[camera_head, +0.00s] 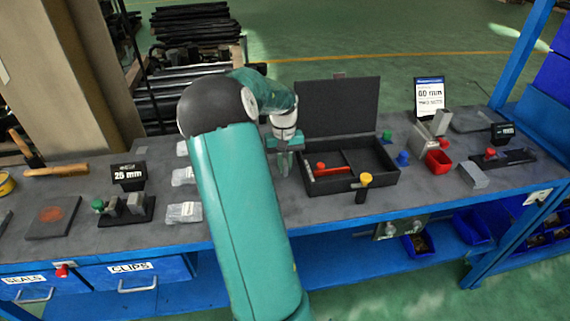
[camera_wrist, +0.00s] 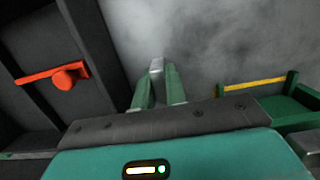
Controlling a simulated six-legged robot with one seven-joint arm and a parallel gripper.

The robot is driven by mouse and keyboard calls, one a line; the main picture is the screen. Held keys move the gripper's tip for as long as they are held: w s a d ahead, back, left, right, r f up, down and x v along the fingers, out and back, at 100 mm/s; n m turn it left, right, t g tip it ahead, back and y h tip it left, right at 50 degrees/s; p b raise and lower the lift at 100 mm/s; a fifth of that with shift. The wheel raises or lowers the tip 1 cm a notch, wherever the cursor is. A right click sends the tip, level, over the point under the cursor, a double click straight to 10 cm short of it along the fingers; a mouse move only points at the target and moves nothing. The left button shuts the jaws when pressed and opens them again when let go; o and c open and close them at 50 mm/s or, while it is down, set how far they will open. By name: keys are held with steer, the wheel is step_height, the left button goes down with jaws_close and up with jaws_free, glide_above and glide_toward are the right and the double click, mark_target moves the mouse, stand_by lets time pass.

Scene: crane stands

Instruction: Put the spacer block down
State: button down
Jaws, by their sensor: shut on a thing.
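My gripper (camera_head: 285,162) hangs over the bench just left of the open black case (camera_head: 345,185). In the wrist view my gripper (camera_wrist: 160,82) has its two green fingers closed on a small light-grey spacer block (camera_wrist: 156,66), which shows between the fingertips. The grey bench top lies beneath; whether the block touches it I cannot tell. The arm and fingers hide the block in the head view. A loose grey block (camera_head: 473,175) lies on the bench at the right.
Clear boxes (camera_head: 184,212) stand left of my arm. Left of centre stands a 25 mm sign (camera_head: 128,172).

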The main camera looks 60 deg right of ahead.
steer(key=c, duration=1.9)
jaws_free()
steer(key=shift+f, duration=0.2)
steer(key=o, duration=0.5)
steer(key=shift+c, duration=0.2)
steer(key=shift+r, duration=0.15)
